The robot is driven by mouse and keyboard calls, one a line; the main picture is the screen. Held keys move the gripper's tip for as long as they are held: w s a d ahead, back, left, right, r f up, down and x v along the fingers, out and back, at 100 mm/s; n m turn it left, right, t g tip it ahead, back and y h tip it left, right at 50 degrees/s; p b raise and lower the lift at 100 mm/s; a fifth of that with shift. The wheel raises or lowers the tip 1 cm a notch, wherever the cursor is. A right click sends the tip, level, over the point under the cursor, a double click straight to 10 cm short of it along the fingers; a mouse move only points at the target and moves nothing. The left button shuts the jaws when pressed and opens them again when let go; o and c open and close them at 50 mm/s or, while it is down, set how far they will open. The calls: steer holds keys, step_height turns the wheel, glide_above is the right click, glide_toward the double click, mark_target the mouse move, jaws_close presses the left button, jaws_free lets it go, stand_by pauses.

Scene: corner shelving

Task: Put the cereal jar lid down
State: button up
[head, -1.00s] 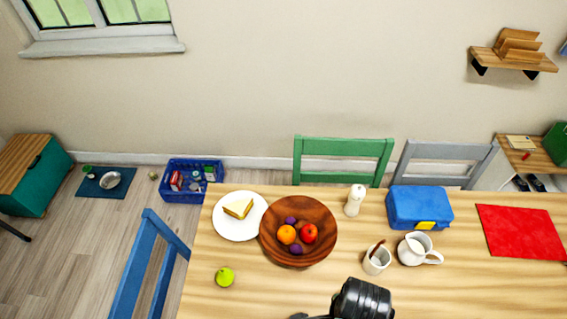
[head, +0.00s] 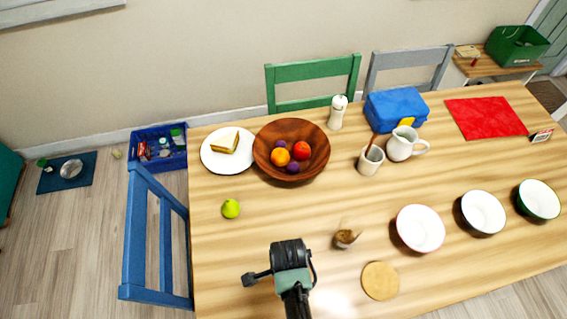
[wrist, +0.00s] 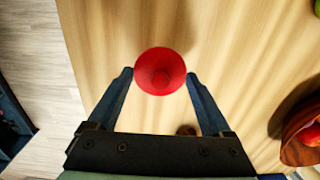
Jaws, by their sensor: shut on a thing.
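My gripper (head: 290,254) is over the near left part of the table in the head view. The wrist view shows my gripper (wrist: 160,80) shut on a round red lid (wrist: 160,58) with a knob, its fingers at opposite sides of the rim. Bare wood shows around the lid; its height above the table cannot be told. In the head view the lid is hidden by my gripper. A clear jar with brown contents (head: 347,237) stands on the table, right of my gripper.
A round tan disc (head: 380,281) lies right of my gripper, with a pink-rimmed bowl (head: 420,229) beyond. A green fruit (head: 230,208) and a wooden fruit bowl (head: 264,153) are farther back. A blue chair (head: 147,235) stands at the left table edge.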

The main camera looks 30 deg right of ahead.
steer(key=shift+f, duration=2.5)
steer(key=shift+f+b, duration=0.2)
steer(key=shift+b, duration=0.15)
steer(key=o, duration=1.1)
step_height(320, 180, up, 12)
steer(key=shift+r+p, duration=0.2)
steer(key=shift+p, duration=0.45)
